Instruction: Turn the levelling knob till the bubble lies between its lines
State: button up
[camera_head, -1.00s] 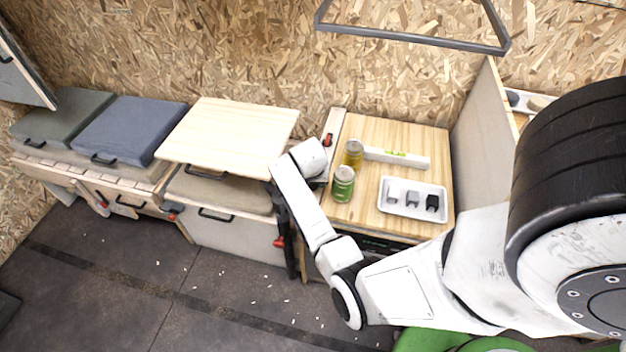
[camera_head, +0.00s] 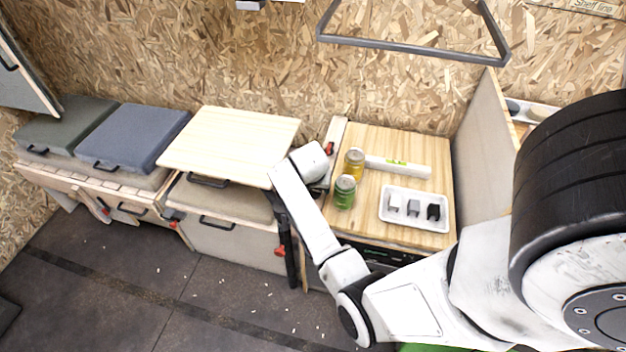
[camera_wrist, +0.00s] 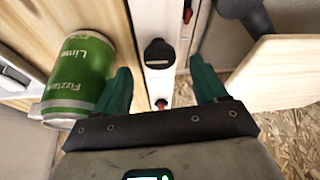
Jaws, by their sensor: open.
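A white spirit level (camera_head: 397,167) with a green vial lies at the back of the wooden worktop in the head view; its bubble is too small to read. In the wrist view a black knob (camera_wrist: 158,54) sits on a pale upright strip, ahead of my gripper (camera_wrist: 163,84) and roughly in line with the gap between its fingers. I cannot tell whether this is the levelling knob. My gripper is open, its green fingers apart with nothing held. In the head view my arm hides most of the gripper.
A green can (camera_head: 345,191), also close beside the left finger in the wrist view (camera_wrist: 80,78), stands near a yellow can (camera_head: 354,163). A white tray (camera_head: 416,222) holds small blocks. A pale wooden board (camera_head: 232,140) lies left of my arm. A grey panel (camera_head: 487,125) bounds the worktop's right.

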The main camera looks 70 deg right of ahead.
jog(key=v, duration=0.7)
jog(key=shift+a+r, duration=0.2)
jog(key=shift+r, duration=0.15)
dwell(0.8)
jog(key=s+a+n+y, duration=0.1)
jog(key=s+a+n, duration=0.2)
jog(key=a, duration=0.6)
jog(key=s+a+f+n+y, duration=0.1)
jog(key=s+a+n, duration=0.3)
jog(key=a+n, duration=0.3)
jog(key=s+a+n+y, duration=0.2)
jog(key=a+n, duration=0.3)
jog(key=a, duration=0.6)
jog(key=shift+s+f, duration=0.3)
jog(key=shift+s, duration=0.35)
jog(key=shift+a, duration=0.1)
